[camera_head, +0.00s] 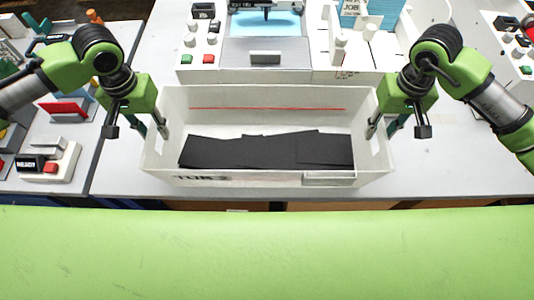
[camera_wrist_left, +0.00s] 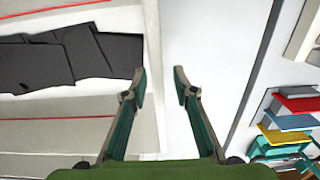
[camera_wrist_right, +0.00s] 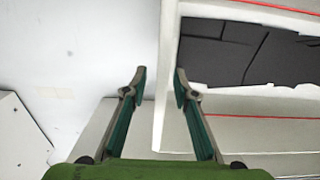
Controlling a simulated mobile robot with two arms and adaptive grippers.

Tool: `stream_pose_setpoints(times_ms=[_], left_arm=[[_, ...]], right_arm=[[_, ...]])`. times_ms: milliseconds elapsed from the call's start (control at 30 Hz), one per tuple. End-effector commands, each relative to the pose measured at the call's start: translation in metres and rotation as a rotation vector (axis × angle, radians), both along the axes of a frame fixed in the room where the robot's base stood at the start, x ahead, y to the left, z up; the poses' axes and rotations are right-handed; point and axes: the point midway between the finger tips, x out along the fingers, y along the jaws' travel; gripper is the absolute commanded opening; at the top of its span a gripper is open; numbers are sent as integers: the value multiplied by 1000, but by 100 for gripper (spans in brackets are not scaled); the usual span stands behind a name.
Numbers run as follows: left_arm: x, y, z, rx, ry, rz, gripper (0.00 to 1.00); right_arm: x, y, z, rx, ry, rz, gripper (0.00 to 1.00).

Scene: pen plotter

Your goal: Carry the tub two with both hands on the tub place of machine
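The tub (camera_head: 265,97) is a long white open box with a red line inside its far wall and black sheets (camera_head: 270,150) on its floor. Its front lettering is hard to read. It rests on the light table in front of the machine (camera_head: 245,75). My left gripper (camera_head: 151,130) is at the tub's left end wall. In the left wrist view, its parted fingers (camera_wrist_left: 160,82) have the wall rim between them, with a gap. My right gripper (camera_head: 381,127) is likewise at the right end wall, its parted fingers (camera_wrist_right: 160,80) on either side of the rim. I cannot make out the tub place.
The machine carries knobs, a green button and a red button (camera_head: 208,59), and a blue-lit window (camera_head: 265,23). A side bench at left holds a small unit marked READY (camera_head: 45,168) and coloured parts. The table right of the tub (camera_head: 450,160) is clear.

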Motion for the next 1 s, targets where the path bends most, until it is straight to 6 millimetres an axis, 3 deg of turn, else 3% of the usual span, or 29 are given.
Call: stream_pose_setpoints(times_ms=[233,367,800,1000], left_arm=[[0,-2,1,-4,-1,-2,26],[1,-2,12,-5,-3,-2,26],[1,-2,99,-3,-4,-2,26],[0,-1,118,-2,-1,-1,26]], right_arm=[[0,2,0,4,0,1,26],[0,2,0,5,-1,2,26],[0,2,0,6,-1,2,26],[0,2,1,6,-1,2,26]])
